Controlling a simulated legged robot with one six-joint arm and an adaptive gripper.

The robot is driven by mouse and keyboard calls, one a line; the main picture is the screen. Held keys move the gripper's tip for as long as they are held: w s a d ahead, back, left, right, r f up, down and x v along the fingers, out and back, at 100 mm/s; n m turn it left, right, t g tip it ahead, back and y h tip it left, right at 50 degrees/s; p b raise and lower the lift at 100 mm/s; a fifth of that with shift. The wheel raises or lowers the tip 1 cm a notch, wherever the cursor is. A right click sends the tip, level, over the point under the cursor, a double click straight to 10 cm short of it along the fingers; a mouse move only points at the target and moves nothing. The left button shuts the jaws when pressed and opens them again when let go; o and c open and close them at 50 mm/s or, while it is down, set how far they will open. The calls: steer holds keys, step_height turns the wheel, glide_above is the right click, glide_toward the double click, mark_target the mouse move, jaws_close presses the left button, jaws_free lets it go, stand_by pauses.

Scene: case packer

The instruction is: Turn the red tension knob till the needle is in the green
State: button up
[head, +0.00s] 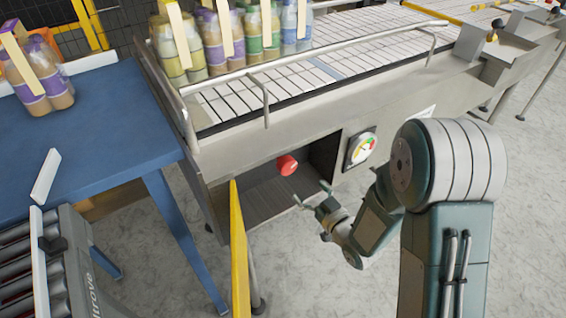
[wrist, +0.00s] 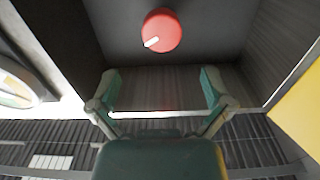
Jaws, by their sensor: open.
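The red tension knob (head: 287,165) sits in a dark recess in the side of the conveyor. In the wrist view the knob (wrist: 164,30) is at the top centre, with a white mark pointing to the lower left. My gripper (head: 311,193) is open and empty, just outside the recess and apart from the knob. Its two fingers (wrist: 160,84) are spread wide, below the knob in the wrist view. The gauge (head: 361,149) is on the panel right of the recess, with coloured bands; its needle is too small to read. Part of the gauge (wrist: 15,91) shows at the wrist view's left edge.
A yellow post (head: 239,250) stands at the recess's left; yellow also shows in the wrist view (wrist: 302,112). A blue table (head: 110,125) and roller conveyor (head: 20,275) are at the left. Bottles (head: 215,40) stand on the conveyor above.

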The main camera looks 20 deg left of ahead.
mark_target(288, 171)
steer(key=x, duration=0.9)
steer(key=shift+s+a+f, duration=0.1)
steer(key=shift+a, duration=0.2)
steer(key=shift+w+a, duration=0.3)
steer(key=shift+w, duration=0.1)
steer(key=shift+w+d, duration=0.1)
steer(key=shift+d, duration=0.05)
steer(key=c, duration=1)
